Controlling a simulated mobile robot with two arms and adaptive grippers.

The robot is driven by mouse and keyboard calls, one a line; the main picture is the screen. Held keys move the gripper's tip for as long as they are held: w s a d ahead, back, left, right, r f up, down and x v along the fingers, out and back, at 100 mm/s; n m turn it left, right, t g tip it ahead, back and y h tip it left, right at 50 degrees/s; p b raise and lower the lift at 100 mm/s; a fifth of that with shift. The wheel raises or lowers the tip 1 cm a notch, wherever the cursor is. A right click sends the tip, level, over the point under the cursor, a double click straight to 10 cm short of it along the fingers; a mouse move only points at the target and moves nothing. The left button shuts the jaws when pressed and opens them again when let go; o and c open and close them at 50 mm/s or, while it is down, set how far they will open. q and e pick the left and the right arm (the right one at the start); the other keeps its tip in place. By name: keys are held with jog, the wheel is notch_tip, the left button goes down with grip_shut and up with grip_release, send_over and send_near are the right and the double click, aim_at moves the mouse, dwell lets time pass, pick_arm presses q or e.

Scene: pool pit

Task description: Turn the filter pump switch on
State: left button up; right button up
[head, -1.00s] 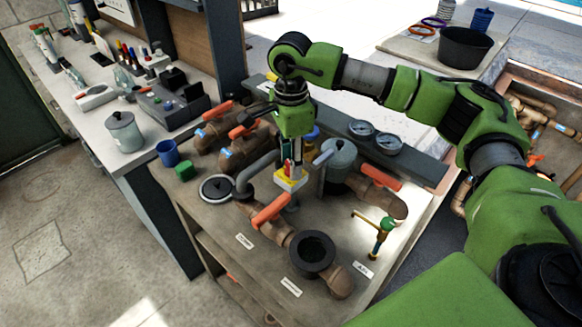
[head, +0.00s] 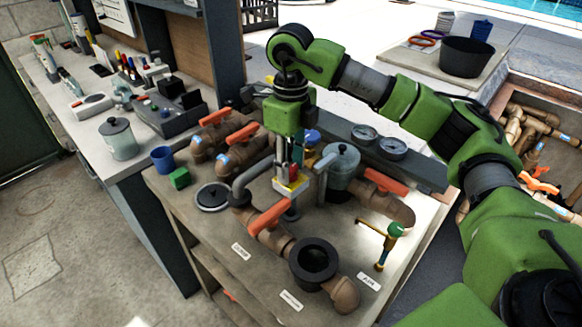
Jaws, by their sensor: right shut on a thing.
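The filter pump switch is a small yellow box (head: 290,187) with a red part (head: 293,172) on top. It stands among the brown pipes on the pump bench. My right gripper (head: 290,166) points straight down over it and is shut at the red part. The fingers partly hide the switch, so its exact position is hard to read. My left gripper is not in view.
Close around the switch are an orange-handled valve (head: 270,217), a grey lidded pot (head: 342,170), two gauges (head: 392,149) and an open black collar (head: 315,261). Bare floor lies left.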

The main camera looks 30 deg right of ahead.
aim_at(291, 168)
jog(key=shift+w+r+m, duration=0.1)
jog(key=shift+r+m, duration=0.05)
jog(key=shift+m, duration=0.95)
jog(key=o, duration=0.8)
notch_tip(291, 168, up, 12)
jog(key=shift+b, duration=0.3)
jog(key=shift+a, duration=0.1)
